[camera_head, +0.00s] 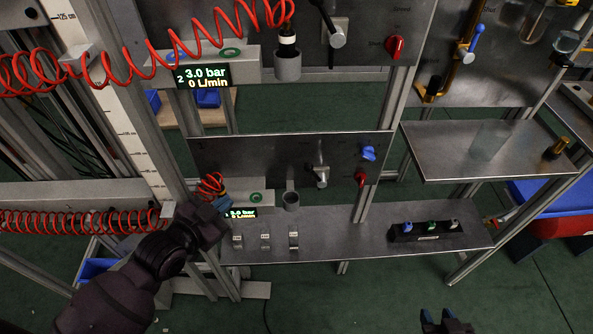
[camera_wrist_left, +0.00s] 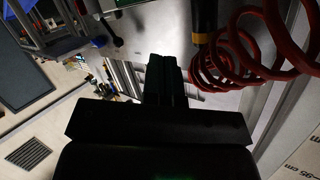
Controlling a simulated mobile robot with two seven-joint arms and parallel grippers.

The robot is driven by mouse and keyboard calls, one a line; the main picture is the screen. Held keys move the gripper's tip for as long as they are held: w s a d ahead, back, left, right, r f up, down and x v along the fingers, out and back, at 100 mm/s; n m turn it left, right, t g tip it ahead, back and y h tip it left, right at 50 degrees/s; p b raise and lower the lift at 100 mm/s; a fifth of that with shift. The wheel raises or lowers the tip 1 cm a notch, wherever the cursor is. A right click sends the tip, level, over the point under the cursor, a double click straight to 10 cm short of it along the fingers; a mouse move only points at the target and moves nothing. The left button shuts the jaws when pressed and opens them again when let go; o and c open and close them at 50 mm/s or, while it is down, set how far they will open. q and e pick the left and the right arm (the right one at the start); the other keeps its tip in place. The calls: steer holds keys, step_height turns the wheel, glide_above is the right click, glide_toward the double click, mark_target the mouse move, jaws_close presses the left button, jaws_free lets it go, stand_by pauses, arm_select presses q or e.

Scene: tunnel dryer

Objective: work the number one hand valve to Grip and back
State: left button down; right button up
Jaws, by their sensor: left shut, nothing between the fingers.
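On the lower grey panel (camera_head: 250,160) a hand valve with a metal lever (camera_head: 321,175) sits right of centre; its labels are too small to read. A similar lever (camera_head: 335,35) is on the upper panel, whose display (camera_head: 203,76) reads 2, 3.0 bar, 0 L/min. The lower display (camera_head: 241,213) reads 3.0 bar and is partly covered. My left gripper (camera_head: 222,206) is shut and empty at the lower panel's left edge, away from the lever. Its dark fingers (camera_wrist_left: 167,80) also show in the left wrist view. My right gripper (camera_head: 440,318) is open at the bottom edge.
A red coiled hose (camera_head: 212,185) hangs close to my left gripper and shows large in the left wrist view (camera_wrist_left: 245,50). Red (camera_head: 361,178) and blue (camera_head: 368,153) knobs are right of the lower lever. A shelf (camera_head: 350,235) below carries small clips and a dark block (camera_head: 427,230).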

mark_target(305, 168)
arm_select(q)
steer(key=d+r+m+g+h, duration=0.2)
steer(key=d+r+m+h, duration=0.2)
steer(key=m, duration=1.5)
steer(key=shift+w+d+h, duration=0.15)
steer(key=shift+d+h, duration=0.25)
steer(key=shift+d, duration=0.25)
steer(key=p+x, duration=0.1)
steer(key=x, duration=1.1)
steer(key=shift+d+f, duration=0.1)
steer(key=shift+d, duration=0.05)
steer(key=shift+p+x, duration=0.3)
steer(key=shift+x, duration=0.6)
